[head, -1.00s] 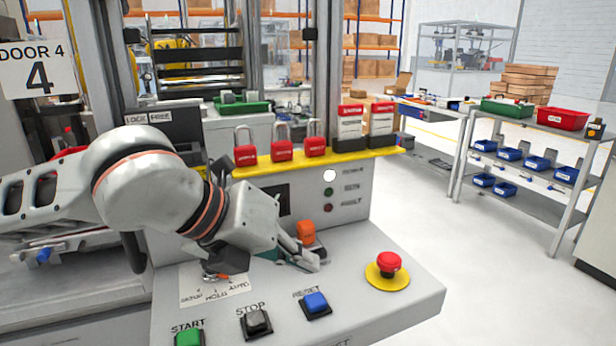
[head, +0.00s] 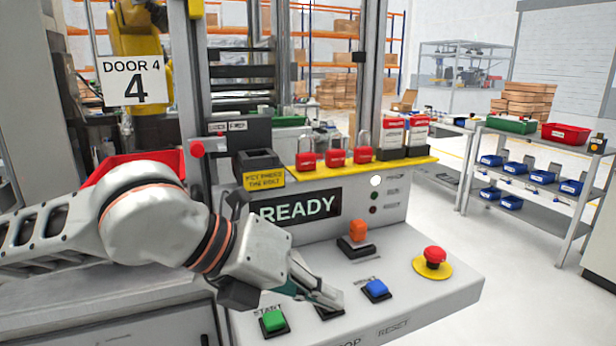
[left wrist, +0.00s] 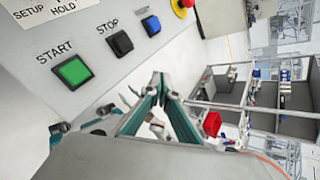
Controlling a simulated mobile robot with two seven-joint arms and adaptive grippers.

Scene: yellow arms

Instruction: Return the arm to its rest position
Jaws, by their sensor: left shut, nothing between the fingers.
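My left arm (head: 150,215) comes in from the left in the head view, and its gripper (head: 332,299) is over the front part of the control panel (head: 440,290). The gripper hides most of the black stop button there. In the left wrist view the gripper's fingers (left wrist: 159,82) meet at their tips and hold nothing. That view shows the green start button (left wrist: 73,71), the black stop button (left wrist: 120,43) and the blue button (left wrist: 151,25), all apart from the fingertips. My right gripper is not in view.
An orange switch (head: 358,231) and a red emergency button (head: 434,256) stand up from the panel. Behind, red padlocks (head: 336,152) stand on a yellow ledge (head: 400,166). The display (head: 297,208) reads READY. A shelf with blue bins (head: 542,177) is at the right, with open floor before it.

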